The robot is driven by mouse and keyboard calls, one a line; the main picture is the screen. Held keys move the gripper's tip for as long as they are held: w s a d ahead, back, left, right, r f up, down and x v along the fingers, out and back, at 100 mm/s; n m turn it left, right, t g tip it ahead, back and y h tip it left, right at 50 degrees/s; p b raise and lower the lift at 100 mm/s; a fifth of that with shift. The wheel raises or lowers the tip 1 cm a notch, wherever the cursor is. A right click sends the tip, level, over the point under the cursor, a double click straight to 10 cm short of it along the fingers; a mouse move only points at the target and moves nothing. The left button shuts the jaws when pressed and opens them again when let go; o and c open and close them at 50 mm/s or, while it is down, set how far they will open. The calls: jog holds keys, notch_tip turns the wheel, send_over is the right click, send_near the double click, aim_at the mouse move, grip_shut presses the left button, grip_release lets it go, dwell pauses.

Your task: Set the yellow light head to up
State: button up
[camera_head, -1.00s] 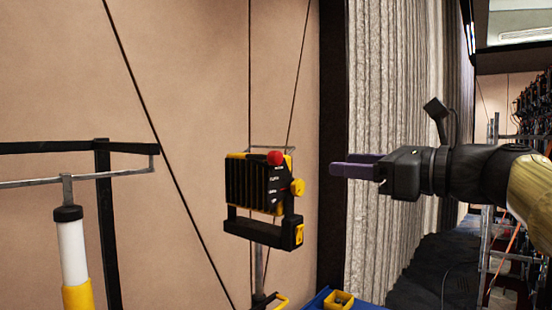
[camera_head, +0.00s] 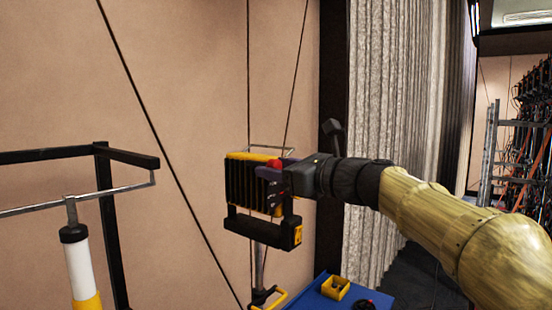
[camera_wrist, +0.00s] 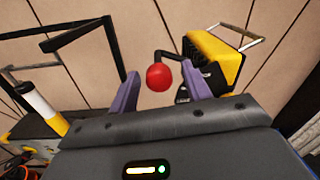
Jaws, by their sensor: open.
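The yellow and black light head (camera_head: 245,185) hangs in a black U-bracket (camera_head: 262,232) on a stand, in the middle of the head view. A red ball knob (camera_head: 273,164) sits at its upper right. In the wrist view the red ball (camera_wrist: 159,77) ends a bent black lever, beside the light head's yellow casing (camera_wrist: 213,58). My gripper (camera_head: 282,176) is open at the light head's right side, its purple fingers partly hiding the labelled side. In the wrist view one finger stands on each side of the ball, apart from it in the picture. The yellow side knob is hidden.
A blue surface (camera_head: 312,298) with a yellow box (camera_head: 336,287) lies below my arm. A black and metal frame (camera_head: 105,200) with a white and yellow post (camera_head: 78,262) stands at the left. Wall and curtain (camera_head: 385,130) are behind.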

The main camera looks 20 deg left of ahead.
jog(key=shift+w+a, duration=0.1)
jog(key=shift+a, duration=0.3)
